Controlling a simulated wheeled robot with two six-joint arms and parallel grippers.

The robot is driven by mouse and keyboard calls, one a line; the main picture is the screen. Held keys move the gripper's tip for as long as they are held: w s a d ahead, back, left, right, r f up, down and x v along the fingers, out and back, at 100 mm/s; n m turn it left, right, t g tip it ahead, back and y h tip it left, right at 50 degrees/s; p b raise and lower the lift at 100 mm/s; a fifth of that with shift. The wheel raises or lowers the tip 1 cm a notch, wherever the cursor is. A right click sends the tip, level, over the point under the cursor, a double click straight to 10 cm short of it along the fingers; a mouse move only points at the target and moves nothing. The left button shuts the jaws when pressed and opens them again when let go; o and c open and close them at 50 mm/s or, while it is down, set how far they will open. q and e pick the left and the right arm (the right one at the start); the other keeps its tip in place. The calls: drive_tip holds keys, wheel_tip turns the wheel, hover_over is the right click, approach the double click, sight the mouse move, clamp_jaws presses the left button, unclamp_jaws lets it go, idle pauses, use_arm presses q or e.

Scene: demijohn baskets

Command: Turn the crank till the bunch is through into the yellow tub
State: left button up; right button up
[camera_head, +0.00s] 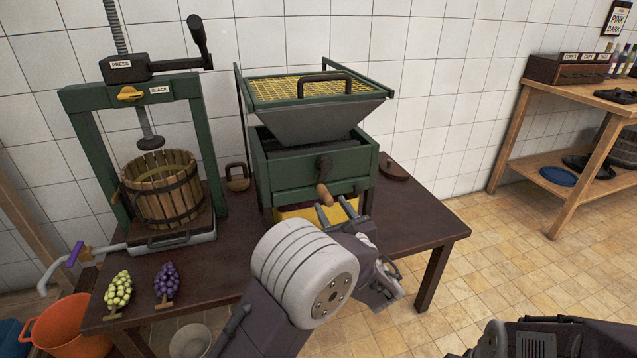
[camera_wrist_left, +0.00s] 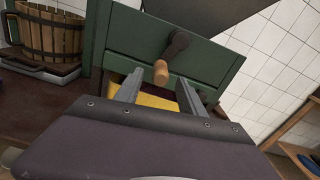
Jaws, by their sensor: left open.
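The green crusher (camera_head: 315,170) stands on the dark table with a yellow mesh (camera_head: 280,91) and a black handle over its grey hopper (camera_head: 315,122). Its crank (camera_head: 323,170) is on the front, wooden grip hanging down; the grip also shows in the left wrist view (camera_wrist_left: 161,72). The yellow tub (camera_head: 290,213) is under the crusher, partly hidden by it and my arm. My left gripper (camera_head: 343,209) is open and empty just below and in front of the crank grip, its fingers (camera_wrist_left: 160,92) apart. I cannot see into the hopper or tub.
A press with a slatted wooden basket (camera_head: 163,190) stands left of the crusher. A green bunch (camera_head: 118,290) and a purple bunch (camera_head: 167,281) lie at the table's front left. An orange bucket (camera_head: 66,328) is below. Open floor lies right, before a wooden shelf (camera_head: 560,150).

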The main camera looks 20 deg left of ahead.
sight(321, 188)
use_arm(q)
drive_tip(key=shift+w+a, duration=0.2)
drive_tip(key=shift+w, duration=0.1)
drive_tip(key=b+x, duration=0.2)
drive_tip(key=x, duration=0.6)
drive_tip(key=shift+w+a, duration=0.1)
drive_tip(key=shift+a, duration=0.05)
clamp_jaws()
idle(1.0)
